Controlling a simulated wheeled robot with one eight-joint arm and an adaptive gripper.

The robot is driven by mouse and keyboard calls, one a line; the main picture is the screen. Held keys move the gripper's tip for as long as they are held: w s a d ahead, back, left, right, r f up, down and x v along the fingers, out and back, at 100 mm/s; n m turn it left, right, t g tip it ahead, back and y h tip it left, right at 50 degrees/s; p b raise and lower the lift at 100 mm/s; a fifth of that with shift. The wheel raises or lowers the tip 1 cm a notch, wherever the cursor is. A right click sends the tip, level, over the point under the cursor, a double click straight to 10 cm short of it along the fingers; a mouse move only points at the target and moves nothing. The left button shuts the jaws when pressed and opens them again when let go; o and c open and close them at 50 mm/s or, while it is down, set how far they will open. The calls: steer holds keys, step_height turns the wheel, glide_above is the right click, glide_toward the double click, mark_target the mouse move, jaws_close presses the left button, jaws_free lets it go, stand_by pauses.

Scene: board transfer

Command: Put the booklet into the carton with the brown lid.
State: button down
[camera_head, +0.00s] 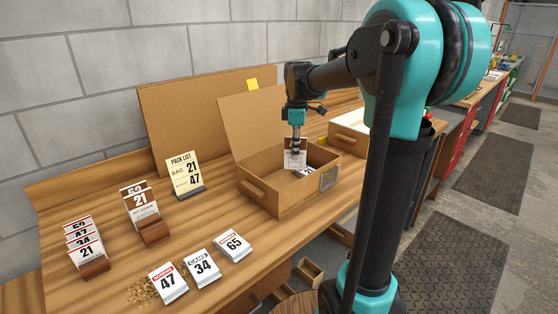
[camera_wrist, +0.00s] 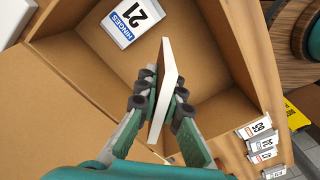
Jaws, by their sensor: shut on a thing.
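The booklet (camera_head: 295,160), pale with a dark brown top, is held upright in my gripper (camera_head: 296,145) over the opening of a brown carton (camera_head: 285,200). The carton's brown lid (camera_head: 246,122) stands open at its back. In the wrist view, both fingers of my gripper (camera_wrist: 160,103) press on the booklet (camera_wrist: 167,85), seen nearly edge-on. A white packet reading 21 HINGES (camera_wrist: 133,20) lies inside the carton. I cannot tell whether the booklet's lower edge is below the rim or touches anything.
A pack list card (camera_head: 184,174) stands left of the carton, reading 21 and 47. Two racks of numbered packets (camera_head: 141,203) (camera_head: 87,246) stand farther left. Packets 47, 34 and 65 (camera_head: 233,245) lie in front. Another carton (camera_head: 350,140) stands behind right.

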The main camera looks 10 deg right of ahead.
steer(key=shift+f, duration=0.45)
steer(key=c, duration=1.6)
jaws_free()
step_height(320, 180, up, 12)
steer(key=shift+r, duration=0.1)
